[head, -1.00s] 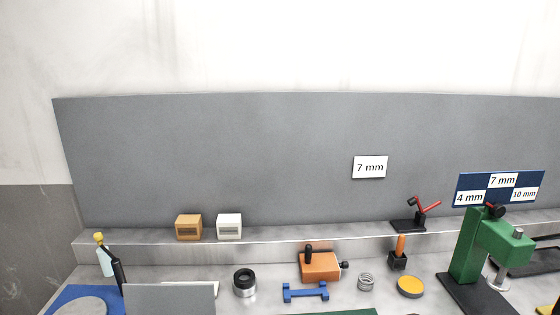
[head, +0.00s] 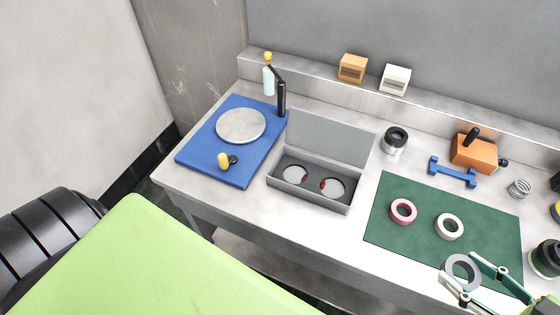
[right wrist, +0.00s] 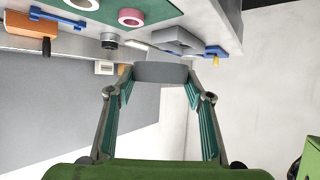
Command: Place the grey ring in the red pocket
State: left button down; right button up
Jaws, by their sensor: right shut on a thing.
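My right gripper (head: 459,267) is shut on the grey ring (head: 455,261) and holds it near the front right part of the green mat. In the right wrist view, the ring (right wrist: 160,72) sits edge-on between the two fingertips (right wrist: 158,80). An open grey case (head: 273,182) with a raised lid stands left of the mat. It has two round, light-floored pockets, a left pocket (head: 293,174) and a right pocket (head: 333,188). Each shows a small red mark on its inner side, so I cannot tell which is the red pocket. Both look empty. My left gripper is not visible.
A pink ring (head: 403,212) and a white ring (head: 449,227) lie on the green mat (head: 390,240). A blue board (head: 195,157) with a grey disc is at the left. Bare bench separates case and mat.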

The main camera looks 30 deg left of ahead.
aim_at(295, 176)
jog(key=j+z, duration=0.15)
jog(key=j, duration=0.9)
jog(key=j+z, duration=0.15)
jog(key=j, duration=0.9)
jog(key=k+j+z, duration=0.15)
jog(key=j, duration=0.9)
